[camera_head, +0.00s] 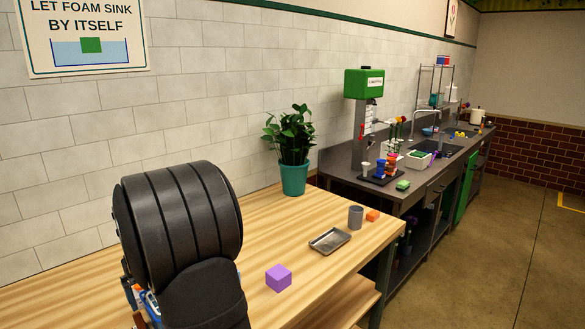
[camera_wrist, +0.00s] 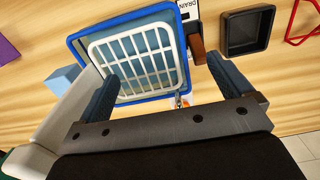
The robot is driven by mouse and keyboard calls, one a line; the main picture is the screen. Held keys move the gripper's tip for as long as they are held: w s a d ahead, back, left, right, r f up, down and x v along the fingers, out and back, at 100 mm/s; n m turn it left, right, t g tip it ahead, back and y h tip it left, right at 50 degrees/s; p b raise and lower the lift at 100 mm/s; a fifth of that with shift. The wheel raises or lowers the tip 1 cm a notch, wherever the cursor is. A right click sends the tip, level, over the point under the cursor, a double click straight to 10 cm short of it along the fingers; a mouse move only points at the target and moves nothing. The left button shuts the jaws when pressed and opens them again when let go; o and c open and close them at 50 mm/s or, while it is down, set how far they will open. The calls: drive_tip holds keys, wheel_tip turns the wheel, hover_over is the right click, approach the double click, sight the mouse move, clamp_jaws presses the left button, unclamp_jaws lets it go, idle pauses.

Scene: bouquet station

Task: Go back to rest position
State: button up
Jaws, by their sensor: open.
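My gripper (camera_wrist: 163,68) shows in the wrist view with its two dark blue fingers spread apart and nothing held between them. It is over a wooden table, in front of a blue-rimmed tray (camera_wrist: 180,55) with a white grid rack (camera_wrist: 140,58). I cannot tell the height of the fingers above the tray. In the head view my dark arm fills the lower left and hides the gripper.
A light blue block (camera_wrist: 62,80), a brown piece (camera_wrist: 197,46), a dark square tray (camera_wrist: 262,42) and a red frame (camera_wrist: 303,38) surround it. The head view shows a purple cube (camera_head: 278,278), metal tray (camera_head: 330,241), grey cup (camera_head: 356,217) and plant (camera_head: 294,178).

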drive_tip(key=shift+r, duration=0.75)
drive_tip(key=shift+o, duration=0.4)
drive_tip(key=shift+s+a+r, duration=0.1)
drive_tip(key=shift+a+r, duration=0.1)
drive_tip(key=w+d+r+m+y, duration=0.1)
drive_tip(key=w+d+r+m, duration=0.1)
drive_tip(key=d+r+m, duration=0.5)
drive_tip(key=w+d+r+m+t+y, duration=0.15)
drive_tip(key=r+m, duration=0.35)
drive_tip(key=r, duration=0.5)
drive_tip(key=w+d+r+m+y, duration=0.1)
drive_tip(key=d+r+m+y, duration=0.1)
drive_tip(key=d+r+m, duration=0.5)
drive_tip(key=w+a+f+n, duration=0.1)
drive_tip(key=a+f, duration=0.4)
drive_tip(key=f, duration=0.3)
drive_tip(key=w+v, duration=0.1)
drive_tip(key=v, duration=0.9)
drive_tip(key=shift+s, duration=0.3)
